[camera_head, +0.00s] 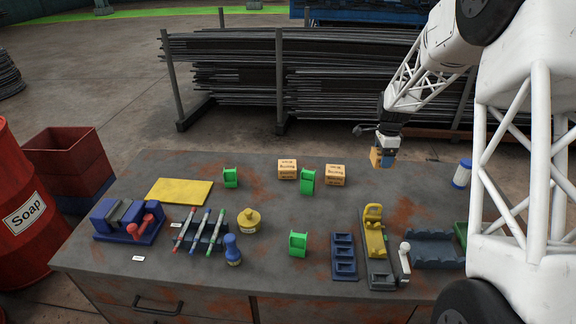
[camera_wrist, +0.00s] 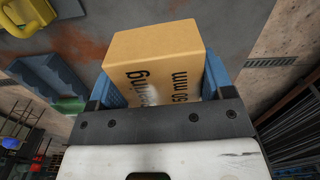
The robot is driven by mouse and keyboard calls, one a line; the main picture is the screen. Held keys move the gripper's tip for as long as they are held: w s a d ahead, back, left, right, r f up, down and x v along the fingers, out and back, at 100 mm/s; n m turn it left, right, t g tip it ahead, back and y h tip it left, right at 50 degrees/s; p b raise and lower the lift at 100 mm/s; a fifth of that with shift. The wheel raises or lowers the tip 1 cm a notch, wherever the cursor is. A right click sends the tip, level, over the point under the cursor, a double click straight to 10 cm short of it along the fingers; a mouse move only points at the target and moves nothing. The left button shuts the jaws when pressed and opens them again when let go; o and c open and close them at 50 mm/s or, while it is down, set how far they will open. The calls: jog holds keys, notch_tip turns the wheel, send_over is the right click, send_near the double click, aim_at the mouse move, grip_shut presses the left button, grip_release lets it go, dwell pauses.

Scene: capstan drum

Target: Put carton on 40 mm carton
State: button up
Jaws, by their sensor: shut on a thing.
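My gripper (camera_head: 385,157) is shut on a tan carton (camera_head: 376,157), held in the air above the back right of the table. In the wrist view the held carton (camera_wrist: 165,62) sits between the two blue fingers, and its printing includes "50 mm". Two similar cartons stand on the table to the left of my gripper: a left carton (camera_head: 287,169) and a right carton (camera_head: 335,175). Their size printing is too small to read, so I cannot tell which is the 40 mm carton. The held carton is apart from both.
Green brackets (camera_head: 307,181) stand close to the two cartons. A yellow mat (camera_head: 180,192), a pen rack (camera_head: 203,232), a blue tray (camera_head: 344,257) and a yellow-and-grey device (camera_head: 375,240) occupy the table (camera_head: 275,215). A white-and-blue cylinder (camera_head: 462,173) stands at the right.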

jog(key=w+a+r, duration=0.1)
jog(key=w+a, duration=0.1)
jog(key=a, duration=0.6)
jog(key=w+a+r, duration=0.1)
jog(key=w+a, duration=0.1)
jog(key=a, duration=0.5)
jog(key=r+m, duration=0.1)
jog(key=r, duration=0.1)
send_over(287, 164)
jog(key=shift+s+f, duration=0.15)
jog(key=shift+f, duration=3.1)
jog(key=shift+f, duration=1.9)
jog(key=shift+f, duration=0.15)
jog(key=o, duration=1.1)
